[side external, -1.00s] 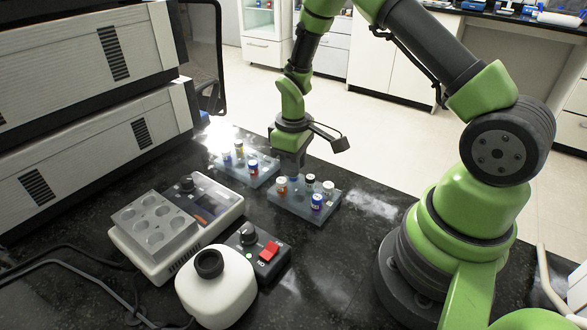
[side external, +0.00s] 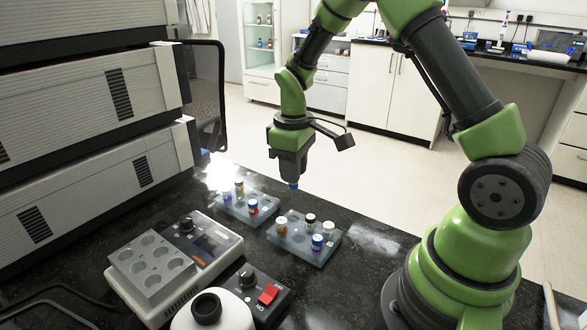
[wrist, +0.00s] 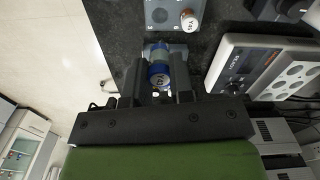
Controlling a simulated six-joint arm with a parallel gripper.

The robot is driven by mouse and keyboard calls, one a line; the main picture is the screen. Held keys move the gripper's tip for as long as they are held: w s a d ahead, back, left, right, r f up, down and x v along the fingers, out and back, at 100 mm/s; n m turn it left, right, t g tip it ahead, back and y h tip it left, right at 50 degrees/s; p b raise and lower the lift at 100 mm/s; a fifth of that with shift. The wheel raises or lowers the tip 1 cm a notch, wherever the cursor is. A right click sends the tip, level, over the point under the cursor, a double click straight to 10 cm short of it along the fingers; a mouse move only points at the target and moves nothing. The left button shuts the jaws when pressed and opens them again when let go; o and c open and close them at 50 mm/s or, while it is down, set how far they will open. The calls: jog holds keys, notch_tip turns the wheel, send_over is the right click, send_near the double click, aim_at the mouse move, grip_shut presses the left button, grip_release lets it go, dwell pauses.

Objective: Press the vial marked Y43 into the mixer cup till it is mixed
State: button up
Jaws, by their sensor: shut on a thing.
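My gripper (side external: 291,184) is shut on a blue-capped vial (side external: 293,186) and holds it upright above the racks, clear of them. The mixer cup (side external: 207,306) is a black round opening on top of a white rounded body at the front. It is empty as far as I can see, and well apart from my gripper.
A clear rack (side external: 280,240) holds several vials below my gripper; a second rack (side external: 232,211) stands left of it. A block with round wells (side external: 150,265) sits on a white device. A control box with a red switch (side external: 268,293) is beside the mixer. Stacked instruments (side external: 90,170) stand left.

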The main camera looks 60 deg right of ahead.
jog(key=shift+s+a, duration=0.85)
jog(key=shift+a, duration=3.65)
jog(key=shift+s+a, duration=0.9)
jog(key=shift+a, duration=3.65)
jog(key=shift+s+a, duration=0.85)
jog(key=shift+a, duration=3.65)
jog(key=shift+f, duration=1.2)
